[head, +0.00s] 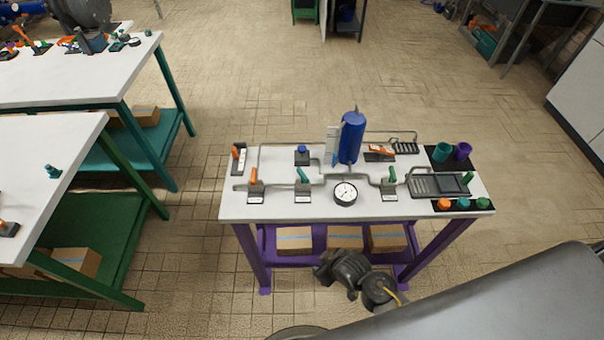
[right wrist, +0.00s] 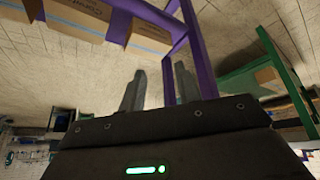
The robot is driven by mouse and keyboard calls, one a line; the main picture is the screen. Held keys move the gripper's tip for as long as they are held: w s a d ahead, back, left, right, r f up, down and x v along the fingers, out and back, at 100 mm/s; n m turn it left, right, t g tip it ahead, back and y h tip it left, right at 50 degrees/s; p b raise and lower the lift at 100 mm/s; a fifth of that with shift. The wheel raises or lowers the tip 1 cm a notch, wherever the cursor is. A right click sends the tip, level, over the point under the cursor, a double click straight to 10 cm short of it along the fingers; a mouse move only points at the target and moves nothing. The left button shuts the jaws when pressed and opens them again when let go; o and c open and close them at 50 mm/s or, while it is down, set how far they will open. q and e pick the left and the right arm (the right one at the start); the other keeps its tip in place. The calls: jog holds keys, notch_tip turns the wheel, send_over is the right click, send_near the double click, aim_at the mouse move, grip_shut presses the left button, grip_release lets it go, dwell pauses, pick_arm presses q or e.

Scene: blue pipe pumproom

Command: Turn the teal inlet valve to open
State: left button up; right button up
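The teal valve (head: 304,174) has a tilted teal handle on a dark base with a white label. It stands left of the middle on the white-topped purple table (head: 325,211), in the pipe line. My right gripper (head: 338,266) is low in front of the table, below the top's front edge and well apart from the valve. In the right wrist view its two fingers (right wrist: 160,88) stand apart with nothing between them. That view shows the purple frame and boxes, not the valve. My left gripper is in neither view.
An orange-handled valve (head: 253,178) stands left of the teal one and a green-handled valve (head: 390,176) right. A pressure gauge (head: 345,193) and blue tank (head: 351,138) are close by. Cardboard boxes (head: 345,238) fill the lower shelf.

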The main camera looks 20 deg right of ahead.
jog(key=w+a+r+n+t+y+b, duration=0.1)
jog(key=w+a+r+n, duration=0.15)
jog(key=r, duration=0.75)
jog(key=w+a+r+n+t+y+b, duration=0.1)
jog(key=a+r+t, duration=0.15)
jog(key=r, duration=0.75)
jog(key=w+a+r+n+g+y, duration=0.2)
jog(key=a+r+n+y, duration=0.3)
jog(key=a+n, duration=0.55)
jog(key=w+a+r+n+g+y, duration=0.25)
jog(key=a+r+n, duration=0.45)
jog(key=a+n, duration=0.4)
jog(key=n+g+h, duration=0.4)
jog(key=n+h, duration=0.4)
jog(key=h, duration=0.4)
send_near(303, 173)
pick_arm(q)
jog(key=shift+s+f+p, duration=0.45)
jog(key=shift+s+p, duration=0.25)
jog(key=shift+p, duration=0.15)
pick_arm(e)
notch_tip(303, 173, down, 8)
jog(key=shift+w+f, duration=0.1)
jog(key=shift+f, duration=0.1)
jog(key=shift+c, duration=0.4)
